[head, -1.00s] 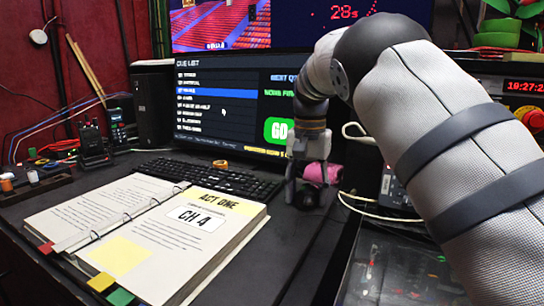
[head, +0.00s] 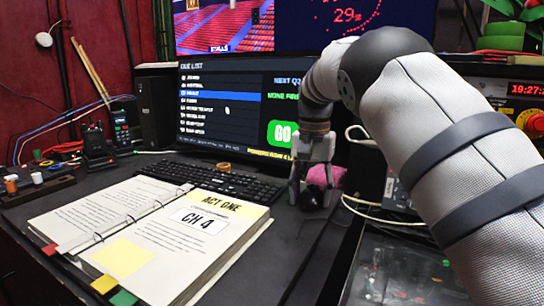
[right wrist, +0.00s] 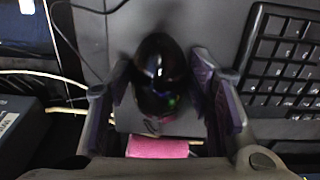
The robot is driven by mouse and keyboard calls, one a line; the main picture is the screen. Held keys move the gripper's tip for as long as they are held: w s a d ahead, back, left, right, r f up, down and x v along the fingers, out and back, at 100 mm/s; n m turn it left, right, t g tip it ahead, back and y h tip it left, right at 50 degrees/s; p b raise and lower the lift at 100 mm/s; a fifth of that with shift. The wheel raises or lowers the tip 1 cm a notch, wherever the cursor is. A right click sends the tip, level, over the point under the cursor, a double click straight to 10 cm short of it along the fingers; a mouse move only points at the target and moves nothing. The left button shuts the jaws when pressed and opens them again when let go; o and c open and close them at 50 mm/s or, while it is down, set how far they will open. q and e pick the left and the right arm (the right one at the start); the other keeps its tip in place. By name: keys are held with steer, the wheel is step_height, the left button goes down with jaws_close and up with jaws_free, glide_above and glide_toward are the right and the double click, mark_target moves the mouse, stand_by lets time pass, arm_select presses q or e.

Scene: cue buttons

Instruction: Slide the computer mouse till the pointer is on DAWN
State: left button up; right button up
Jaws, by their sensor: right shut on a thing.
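The dark computer mouse (right wrist: 160,75) sits between the two fingers of my right gripper (right wrist: 165,100) in the right wrist view. The gripper is shut on it, with a finger along each side. In the head view my right gripper (head: 313,194) reaches down to the black desk, right of the keyboard, and mostly hides the mouse. The monitor (head: 250,135) shows a cue list with one blue highlighted row. The small white pointer (head: 227,110) is below that highlighted row, right of the row names. The row names are too blurred to tell which is DAWN. My left gripper is out of view.
The keyboard (head: 235,183) lies left of the mouse. An open binder (head: 150,235) fills the front left of the desk. A pink thing (head: 337,175) is close behind my right gripper. Cables (head: 372,207) run to its right. Bare desk lies in front of the gripper.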

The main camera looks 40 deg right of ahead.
steer(key=shift+f, duration=0.1)
stand_by(0.8)
steer(key=o, duration=0.8)
steer(key=shift+r+p, duration=0.45)
steer(key=shift+r, duration=3.6)
